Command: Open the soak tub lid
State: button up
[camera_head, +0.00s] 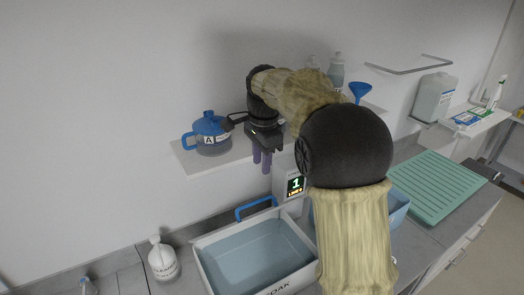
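The soak tub (208,263) is a white rectangular box on the grey counter at bottom centre, with "OAK" readable on its front wall. A blue handle bar (256,209) stands along its back edge. A flat blue-grey surface fills the tub inside the rim; I cannot tell whether it is a lid or liquid. My gripper (262,160) hangs above and behind the tub, in front of the shelf, with its purple fingers pointing down. It is apart from the handle, and nothing shows between the fingers. The gap between them is too small to judge. My arm hides the tub's right side.
A display reading 1 (296,185) is behind the tub. A white bottle (162,260) stands left of it. A green ribbed mat (436,184) lies right.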

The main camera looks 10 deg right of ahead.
notch_tip(320, 180, up, 4)
jog(key=shift+s+r, duration=0.1)
jog(key=shift+s+d+f, duration=0.1)
jog(key=shift+d+f, duration=0.05)
jog(key=shift+f, duration=0.15)
jog(key=c, duration=0.7)
jog(key=s+d+f+n+b, duration=0.1)
jog(key=s+f+n, duration=0.1)
jog(key=f, duration=0.2)
jog(key=s+d+f+n+b, duration=0.1)
jog(key=s+d+f+n, duration=0.1)
jog(key=f, duration=0.3)
jog(key=s+d+f+n+b, duration=0.1)
jog(key=s+f+n, duration=0.2)
jog(key=s+f, duration=0.1)
jog(key=shift+s+d+f+t, duration=0.15)
jog(key=shift+f+t, duration=0.25)
jog(key=shift+f, duration=0.2)
grip_shut()
jog(key=s+d+f+n+t+b, duration=0.1)
jog(key=s+d+f+n+b, duration=0.1)
jog(key=s+f+n, duration=0.4)
jog(key=s+f, duration=0.5)
jog(key=s, duration=0.2)
jog(key=shift+d+n, duration=0.3)
jog(key=shift+d, duration=0.05)
